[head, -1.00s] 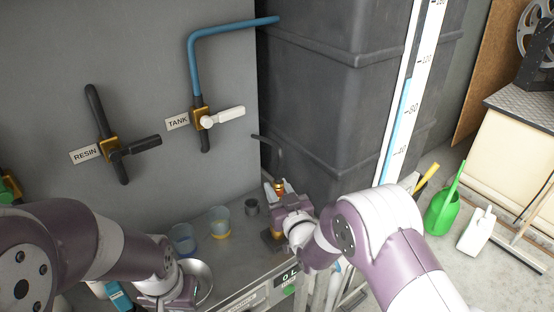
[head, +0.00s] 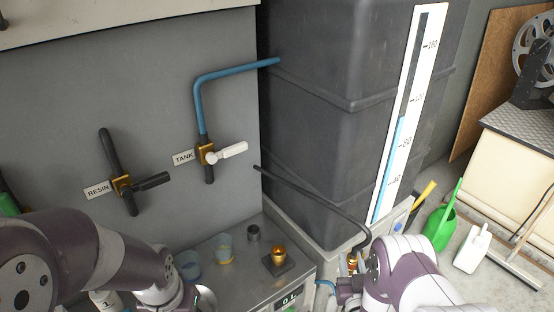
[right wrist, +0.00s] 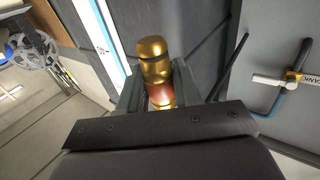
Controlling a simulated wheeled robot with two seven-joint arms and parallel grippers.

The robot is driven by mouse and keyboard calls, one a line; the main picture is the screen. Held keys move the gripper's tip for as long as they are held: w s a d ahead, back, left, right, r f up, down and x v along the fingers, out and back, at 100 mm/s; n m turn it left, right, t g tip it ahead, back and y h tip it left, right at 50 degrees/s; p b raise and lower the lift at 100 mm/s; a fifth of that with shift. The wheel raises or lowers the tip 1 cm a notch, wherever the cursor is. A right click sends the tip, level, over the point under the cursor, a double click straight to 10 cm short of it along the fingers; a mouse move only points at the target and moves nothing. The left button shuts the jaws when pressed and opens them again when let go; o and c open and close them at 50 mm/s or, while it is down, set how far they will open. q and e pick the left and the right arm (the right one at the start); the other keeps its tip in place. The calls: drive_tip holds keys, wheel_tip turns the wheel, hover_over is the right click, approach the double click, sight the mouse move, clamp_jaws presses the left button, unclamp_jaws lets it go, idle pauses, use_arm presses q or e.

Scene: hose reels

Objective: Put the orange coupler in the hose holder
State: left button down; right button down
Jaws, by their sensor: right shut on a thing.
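The orange coupler (right wrist: 160,95) is a gold, rounded fitting with an orange-red band, held between the two fingers of my right gripper (right wrist: 157,78) in the right wrist view. In the head view the coupler (head: 352,263) shows as a small gold piece at the end of a black hose (head: 315,198). My right gripper (head: 350,284) is shut on it, right of the counter and in front of the dark tank. I cannot make out a clear hose holder. My left arm reaches the lower left edge; its gripper fingers are not visible.
A gold cup-shaped fitting (head: 279,256) on a dark square base stands on the grey counter (head: 262,285). Two clear cups and a dark cup (head: 253,233) stand left of it. The dark tank (head: 320,130) rises behind. Valve handles are on the wall.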

drive_tip(key=shift+a+f, duration=0.2)
drive_tip(key=shift+f, duration=0.1)
drive_tip(key=w+a+r+n+y+b, duration=0.1)
drive_tip(key=w+a+r+y+b, duration=0.15)
drive_tip(key=a, duration=0.35)
drive_tip(key=w+a+r+n+g+y+b, duration=0.1)
drive_tip(key=w+a+r+n+y+b, duration=0.1)
drive_tip(key=w+a+b, duration=0.3)
drive_tip(key=w+a+r+n+y+b, duration=0.1)
drive_tip(key=w+a+r+y, duration=0.15)
drive_tip(key=a, duration=0.45)
drive_tip(key=shift+h, duration=0.3)
drive_tip(key=f, duration=1)
drive_tip(key=shift+s+f, duration=0.2)
drive_tip(key=shift+s, duration=0.05)
drive_tip(key=shift+f, duration=0.2)
drive_tip(key=c, duration=1.2)
unclamp_jaws()
drive_tip(key=shift+b, duration=0.3)
drive_tip(key=o, duration=0.4)
